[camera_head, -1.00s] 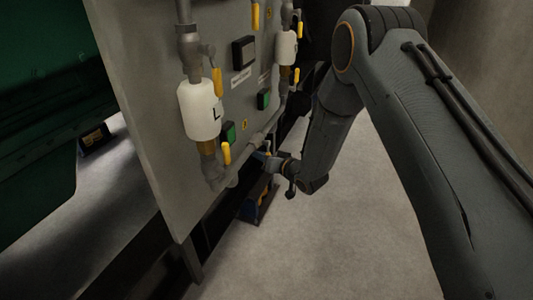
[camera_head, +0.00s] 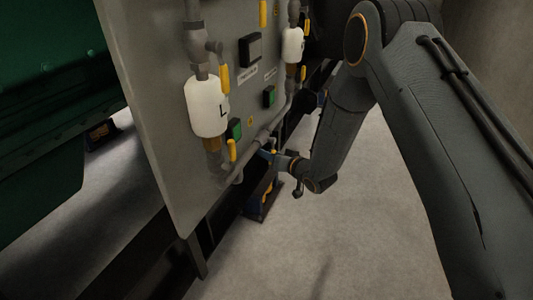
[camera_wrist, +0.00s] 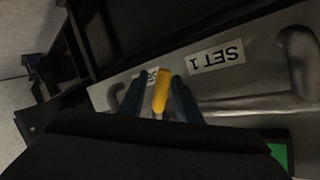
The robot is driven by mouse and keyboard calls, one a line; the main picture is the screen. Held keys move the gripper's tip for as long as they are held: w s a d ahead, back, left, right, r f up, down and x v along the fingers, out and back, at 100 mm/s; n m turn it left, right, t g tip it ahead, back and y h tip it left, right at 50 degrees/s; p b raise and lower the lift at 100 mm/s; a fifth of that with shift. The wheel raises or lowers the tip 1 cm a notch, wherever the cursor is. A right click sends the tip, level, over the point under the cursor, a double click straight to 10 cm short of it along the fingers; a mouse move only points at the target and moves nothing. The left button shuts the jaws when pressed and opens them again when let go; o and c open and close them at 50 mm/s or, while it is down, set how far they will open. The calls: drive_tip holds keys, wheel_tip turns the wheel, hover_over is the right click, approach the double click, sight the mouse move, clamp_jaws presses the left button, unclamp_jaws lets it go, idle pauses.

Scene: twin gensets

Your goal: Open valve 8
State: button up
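In the wrist view a yellow valve handle (camera_wrist: 161,90) stands between the two blue fingers of my gripper (camera_wrist: 160,97). The fingers are apart, one on each side of it, with a narrow gap visible. A small white label (camera_wrist: 146,76) behind the handle is partly hidden, and I cannot read a valve number on it. In the head view my gripper (camera_head: 268,155) is at the lower edge of the grey panel (camera_head: 165,130), below the horizontal pipe. The handle at my gripper is not clear there.
The panel carries other yellow handles (camera_head: 225,79), a white canister (camera_head: 208,106) marked "L" and green buttons (camera_head: 235,129). Open floor (camera_head: 350,235) lies right of the panel.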

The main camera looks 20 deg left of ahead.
drive_tip(key=v, duration=0.6)
drive_tip(key=shift+d, duration=0.2)
drive_tip(key=shift+r, duration=0.1)
drive_tip(key=shift+c, duration=0.3)
drive_tip(key=shift+d+m, duration=0.15)
drive_tip(key=shift+m, duration=0.15)
drive_tip(key=c, duration=0.7)
drive_tip(key=shift+d+m, duration=0.75)
drive_tip(key=shift+m, duration=0.45)
clamp_jaws()
drive_tip(key=d+f+m, duration=0.1)
drive_tip(key=d+m, duration=0.6)
drive_tip(key=m, duration=0.7)
drive_tip(key=w+a+f, duration=0.1)
drive_tip(key=w+a, duration=0.1)
drive_tip(key=a, duration=0.6)
drive_tip(key=shift+a+m+g+y, duration=0.3)
drive_tip(key=shift+a, duration=0.1)
